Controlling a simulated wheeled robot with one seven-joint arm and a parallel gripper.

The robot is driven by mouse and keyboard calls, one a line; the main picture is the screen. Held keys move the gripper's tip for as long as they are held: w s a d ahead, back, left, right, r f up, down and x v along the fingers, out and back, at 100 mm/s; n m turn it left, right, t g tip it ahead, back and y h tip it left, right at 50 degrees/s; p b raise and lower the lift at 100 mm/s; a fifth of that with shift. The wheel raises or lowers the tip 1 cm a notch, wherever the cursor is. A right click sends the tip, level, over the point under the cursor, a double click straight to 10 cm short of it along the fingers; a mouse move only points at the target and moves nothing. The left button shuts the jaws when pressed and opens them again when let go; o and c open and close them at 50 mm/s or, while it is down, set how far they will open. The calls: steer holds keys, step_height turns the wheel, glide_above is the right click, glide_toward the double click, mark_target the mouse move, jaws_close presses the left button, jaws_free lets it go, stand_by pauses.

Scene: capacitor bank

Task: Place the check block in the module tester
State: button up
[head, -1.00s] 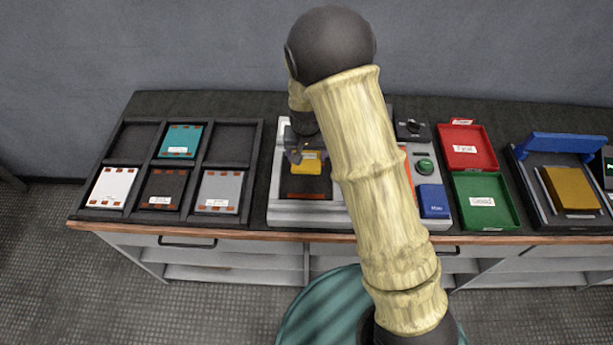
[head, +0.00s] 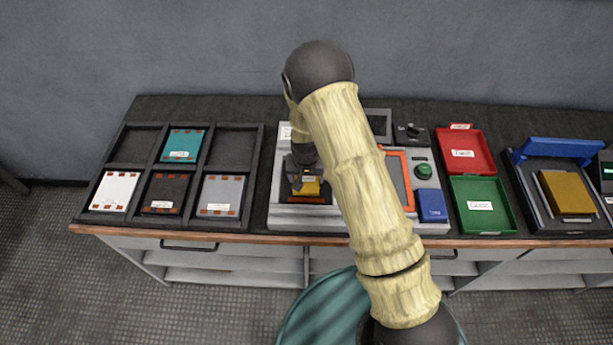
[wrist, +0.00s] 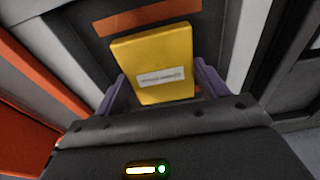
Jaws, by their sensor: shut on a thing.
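The yellow check block (head: 309,187), with a white label, is held in my gripper (head: 304,178). In the wrist view the block (wrist: 152,55) sits between the two purple fingers of my gripper (wrist: 160,88), which are shut on it. The module tester (head: 300,212) is the grey machine at the middle of the bench. The block is over the tester's left dark recess, where orange strips (wrist: 147,17) show. Whether the block touches the recess floor cannot be told. My arm hides part of the tester.
A black rack (head: 150,217) with several modules stands left. Right of the tester's green button (head: 423,169) and blue block (head: 431,204) are a red tray (head: 482,136) and a green tray (head: 468,218). A blue-lidded fixture (head: 556,146) holds a gold block (head: 570,191).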

mark_target(306, 185)
steer(key=shift+f, duration=0.2)
steer(key=shift+f, duration=0.2)
steer(key=o, duration=1.2)
steer(key=shift+r, duration=0.1)
step_height(306, 185, up, 12)
steer(key=s+b, duration=0.1)
steer(key=b, duration=0.1)
steer(key=shift+s, duration=0.4)
